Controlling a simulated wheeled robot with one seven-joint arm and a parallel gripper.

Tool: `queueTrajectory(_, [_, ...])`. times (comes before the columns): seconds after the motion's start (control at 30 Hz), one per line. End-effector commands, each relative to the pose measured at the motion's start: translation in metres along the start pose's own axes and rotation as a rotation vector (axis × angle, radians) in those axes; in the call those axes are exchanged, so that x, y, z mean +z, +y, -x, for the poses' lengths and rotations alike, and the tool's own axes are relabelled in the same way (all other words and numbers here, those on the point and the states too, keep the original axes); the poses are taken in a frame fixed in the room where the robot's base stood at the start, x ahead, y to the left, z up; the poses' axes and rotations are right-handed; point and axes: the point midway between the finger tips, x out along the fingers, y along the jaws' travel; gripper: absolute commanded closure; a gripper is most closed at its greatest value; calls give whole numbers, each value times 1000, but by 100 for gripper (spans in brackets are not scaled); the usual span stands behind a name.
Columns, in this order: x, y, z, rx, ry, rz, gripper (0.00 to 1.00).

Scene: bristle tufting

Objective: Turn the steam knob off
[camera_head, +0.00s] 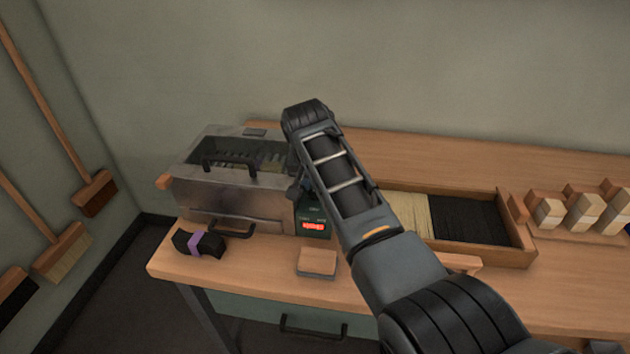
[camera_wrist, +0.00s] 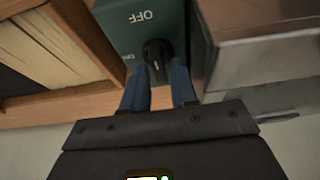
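The black steam knob (camera_wrist: 157,52) sits on the green control panel (camera_wrist: 115,22), with the word OFF, upside down in the wrist view, just beyond it. Another label beside the knob is partly cut off and hard to read. My gripper (camera_wrist: 159,72) has its two blue fingers on either side of the knob. The fingertips are at or very near its sides; I cannot tell whether they press on it. In the head view the green panel (camera_head: 312,212) has a lit red display, and my arm hides the knob and most of the gripper.
A grey metal steam box (camera_head: 230,195) with black handles stands left of the panel. A wooden tray (camera_head: 519,240) of pale and black bristles lies to the right. A small block (camera_head: 317,262) and a dark bundle with a purple band (camera_head: 200,243) lie at the bench front.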

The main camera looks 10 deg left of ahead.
Motion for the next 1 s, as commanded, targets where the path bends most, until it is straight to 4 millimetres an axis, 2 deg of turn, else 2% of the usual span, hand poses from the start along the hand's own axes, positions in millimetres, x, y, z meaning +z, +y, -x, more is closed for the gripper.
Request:
queueTrajectory(0.03, [0, 0, 0, 0, 0, 0, 67])
queueTrajectory(0.1, [0, 0, 0, 0, 0, 0, 61])
queueTrajectory(0.43, [0, 0, 5, -1, 1, 1, 61])
queueTrajectory(0.8, [0, -1, 56, -2, 3, 0, 61])
queueTrajectory(1.0, [0, 0, 75, -1, 1, 1, 61])
